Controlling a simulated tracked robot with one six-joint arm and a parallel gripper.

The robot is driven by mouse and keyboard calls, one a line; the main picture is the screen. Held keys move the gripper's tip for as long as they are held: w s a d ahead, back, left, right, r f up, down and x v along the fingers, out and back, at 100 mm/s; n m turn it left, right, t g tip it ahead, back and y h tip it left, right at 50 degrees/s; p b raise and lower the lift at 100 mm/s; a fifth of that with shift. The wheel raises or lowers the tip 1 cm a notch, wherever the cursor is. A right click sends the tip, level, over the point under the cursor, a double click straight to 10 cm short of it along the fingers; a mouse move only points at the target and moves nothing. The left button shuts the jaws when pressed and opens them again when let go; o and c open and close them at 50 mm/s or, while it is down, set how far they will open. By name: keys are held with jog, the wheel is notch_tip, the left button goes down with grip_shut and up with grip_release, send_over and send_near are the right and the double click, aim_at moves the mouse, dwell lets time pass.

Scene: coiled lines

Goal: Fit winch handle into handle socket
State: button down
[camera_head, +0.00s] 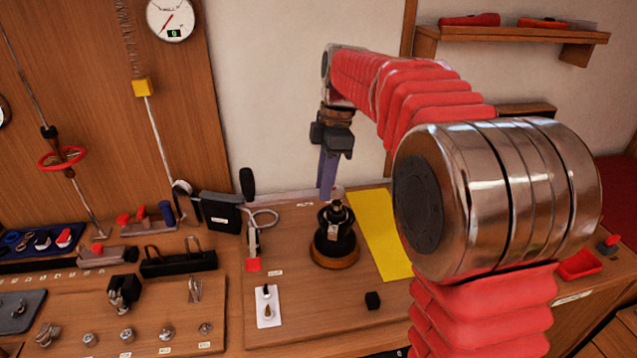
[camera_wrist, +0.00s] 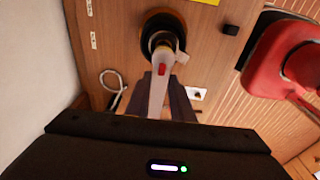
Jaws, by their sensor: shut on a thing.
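The winch (camera_head: 335,240) is a dark drum on a round wooden base, standing upright on the bench in the head view. It is at the top of the wrist view (camera_wrist: 152,22). My gripper (camera_head: 327,192) points down just above and left of the winch top. In the wrist view its dark fingers (camera_wrist: 159,82) are shut on the winch handle (camera_wrist: 157,98), a pale metal bar with a red mark. The handle's far end overlaps the winch top in the wrist view. The handle socket is hidden there; I cannot tell whether the handle touches or enters it.
A yellow sheet (camera_head: 379,233) lies right of the winch, and a small black block (camera_head: 372,300) lies in front. A white plate with small parts (camera_head: 268,306) is at front left. Tools and a black box (camera_head: 221,212) stand left. Bare bench lies directly before the winch.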

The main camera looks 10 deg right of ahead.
jog(key=shift+f, duration=1.25)
jog(key=c, duration=1.2)
grip_release()
jog(key=shift+o, duration=0.2)
jog(key=shift+r, duration=2.55)
jog(key=shift+r, duration=0.1)
notch_tip(320, 180, up, 13)
jog(key=d, duration=0.2)
jog(key=shift+r, duration=0.15)
